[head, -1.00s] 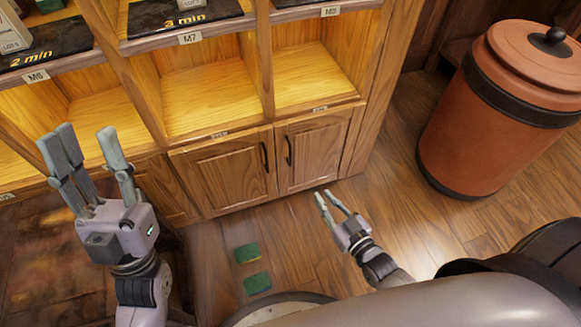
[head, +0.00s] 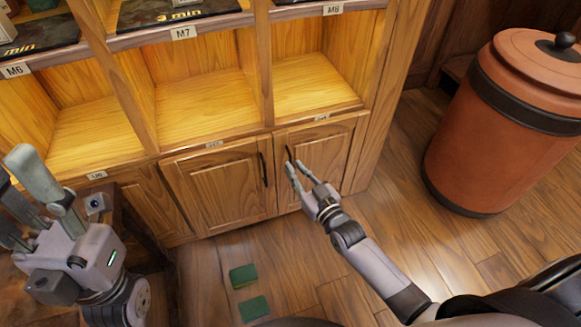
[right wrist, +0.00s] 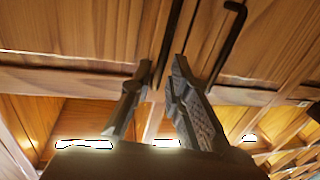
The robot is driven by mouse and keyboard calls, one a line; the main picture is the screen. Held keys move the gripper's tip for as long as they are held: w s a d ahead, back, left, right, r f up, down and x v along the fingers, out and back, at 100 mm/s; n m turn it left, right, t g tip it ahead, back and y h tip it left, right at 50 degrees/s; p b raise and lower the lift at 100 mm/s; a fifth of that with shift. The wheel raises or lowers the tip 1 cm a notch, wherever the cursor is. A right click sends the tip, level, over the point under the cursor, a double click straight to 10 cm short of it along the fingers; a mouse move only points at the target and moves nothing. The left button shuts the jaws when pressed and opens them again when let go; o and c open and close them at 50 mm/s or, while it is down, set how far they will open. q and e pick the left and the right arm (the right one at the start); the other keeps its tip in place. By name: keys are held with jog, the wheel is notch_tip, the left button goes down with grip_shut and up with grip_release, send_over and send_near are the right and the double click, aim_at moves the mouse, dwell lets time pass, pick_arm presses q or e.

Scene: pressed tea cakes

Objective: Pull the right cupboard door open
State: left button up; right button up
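The right cupboard door (head: 328,152) is a shut wooden panel low on the shelf unit, with a dark vertical handle (head: 288,154) near its left edge. My right gripper (head: 294,166) is open, its fingertips at the lower part of this handle. In the right wrist view, the dark handle (right wrist: 172,35) shows in the gap between the two parted fingers (right wrist: 163,62); I cannot tell whether they touch it. The left door's handle (right wrist: 229,42) lies to the right there. My left gripper (head: 14,178) is open and empty at the left edge, partly out of view.
The left cupboard door (head: 215,185) is shut beside it. Lit, empty shelf bays (head: 205,105) lie above. A large terracotta jar (head: 505,125) stands on the right. Two green packets (head: 243,276) lie on the floor. The floor before the right door is otherwise clear.

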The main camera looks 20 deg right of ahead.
jog(key=shift+b+x, duration=0.45)
jog(key=shift+x, duration=1.25)
jog(key=shift+c, duration=0.5)
grip_shut()
